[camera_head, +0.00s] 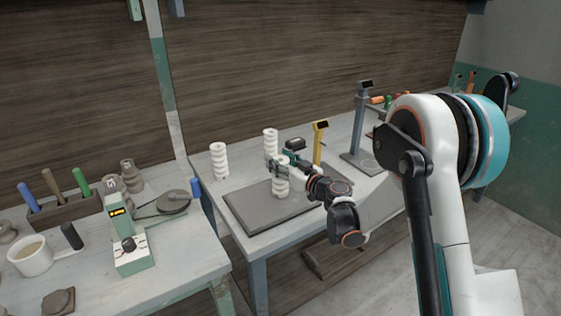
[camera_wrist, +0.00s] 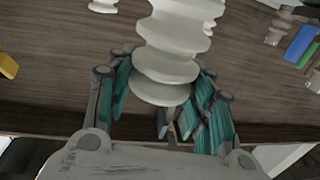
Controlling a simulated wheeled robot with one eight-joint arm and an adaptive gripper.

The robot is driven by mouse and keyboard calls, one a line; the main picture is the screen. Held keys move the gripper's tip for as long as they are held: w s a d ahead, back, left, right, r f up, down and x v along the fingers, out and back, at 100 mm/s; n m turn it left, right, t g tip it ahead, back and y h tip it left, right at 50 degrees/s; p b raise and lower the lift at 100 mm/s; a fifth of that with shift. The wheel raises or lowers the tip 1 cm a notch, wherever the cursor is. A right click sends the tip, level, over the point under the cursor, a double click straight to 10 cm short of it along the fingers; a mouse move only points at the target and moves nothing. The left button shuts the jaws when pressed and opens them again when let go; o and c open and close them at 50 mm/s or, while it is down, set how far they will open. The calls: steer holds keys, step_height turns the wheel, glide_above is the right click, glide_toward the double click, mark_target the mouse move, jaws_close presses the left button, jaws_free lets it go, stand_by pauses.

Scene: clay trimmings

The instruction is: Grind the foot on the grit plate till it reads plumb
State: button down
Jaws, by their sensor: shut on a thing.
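A white ribbed column (camera_head: 281,187) stands roughly upright over the dark grey grit plate (camera_head: 246,219). Its foot is at or just above the plate's surface; I cannot tell whether it touches. My gripper (camera_head: 280,165) is shut on this column around its upper part, coming in from the right. In the wrist view the column (camera_wrist: 172,45) rises between the green finger pads of my gripper (camera_wrist: 165,100). A yellow post (camera_head: 318,148) with a small dark display stands behind the plate to the right; its reading is too small to read.
Two similar white columns stand behind the plate, one at left (camera_head: 219,161) and one nearer the middle (camera_head: 270,141). A taller grey-blue post (camera_head: 359,125) stands farther right. The left bench carries a mug (camera_head: 31,257), a pale green device (camera_head: 129,250) and a tool rack (camera_head: 65,212). The plate's left part is clear.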

steer(key=shift+f+b, duration=0.35)
steer(key=shift+f, duration=0.05)
stand_by(0.4)
steer(key=shift+s+a, duration=0.1)
steer(key=shift+s+a+b, duration=0.2)
steer(key=shift+s+a, duration=0.35)
steer(key=shift+a, duration=0.25)
steer(key=shift+s+a+b, duration=0.2)
steer(key=shift+s+a, duration=0.35)
steer(key=shift+a, duration=0.35)
steer(key=shift+s+a, duration=0.55)
steer(key=shift+a, duration=0.25)
steer(key=shift+s+a+b, duration=0.35)
steer(key=shift+s+a, duration=0.2)
steer(key=shift+a, duration=0.2)
steer(key=shift+r, duration=0.1)
